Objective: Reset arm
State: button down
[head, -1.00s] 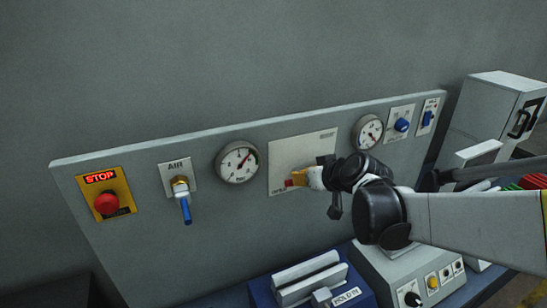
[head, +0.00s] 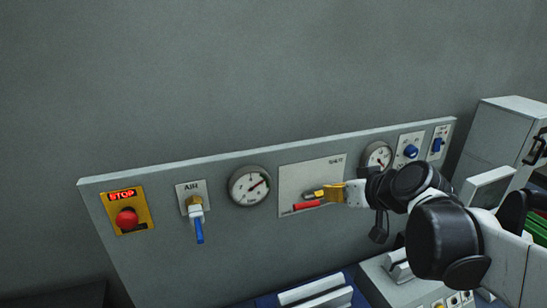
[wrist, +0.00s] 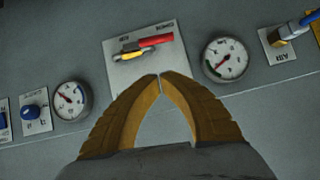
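My gripper (head: 328,193) has ochre fingers and is in front of the middle of the grey wall panel. In the wrist view the fingertips (wrist: 160,76) come together with nothing between them. A lever with a red handle (head: 306,205) is on a pale plate (head: 290,180); the handle lies roughly level. In the wrist view, which looks upside down, the red handle (wrist: 157,40) and its yellow and metal pivot show beyond the fingertips, apart from them. In the head view the fingers partly cover the pivot area.
A red stop button (head: 127,219), a blue-handled AIR valve (head: 198,228) and a gauge (head: 250,186) are left of the plate. Another gauge (head: 378,157), a blue knob (head: 411,151) and a blue switch (head: 437,145) are on the right. Boxes stand below the panel.

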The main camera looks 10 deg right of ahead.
jog(key=shift+a, duration=0.1)
jog(key=s+a+f+g+h+b, duration=0.1)
jog(key=s+f+b, duration=0.4)
jog(key=f+b, duration=0.3)
jog(key=s+a+f+m+g+h+b, duration=0.1)
jog(key=s+f+b, duration=0.5)
jog(key=f, duration=0.7)
jog(key=s+a+f+g+b, duration=0.1)
jog(key=s+f+b, duration=0.4)
jog(key=f+b, duration=0.5)
jog(key=shift+s+a+f+m+g+h, duration=0.3)
jog(key=shift+s+a+f+g+h, duration=0.15)
jog(key=shift+f, duration=0.3)
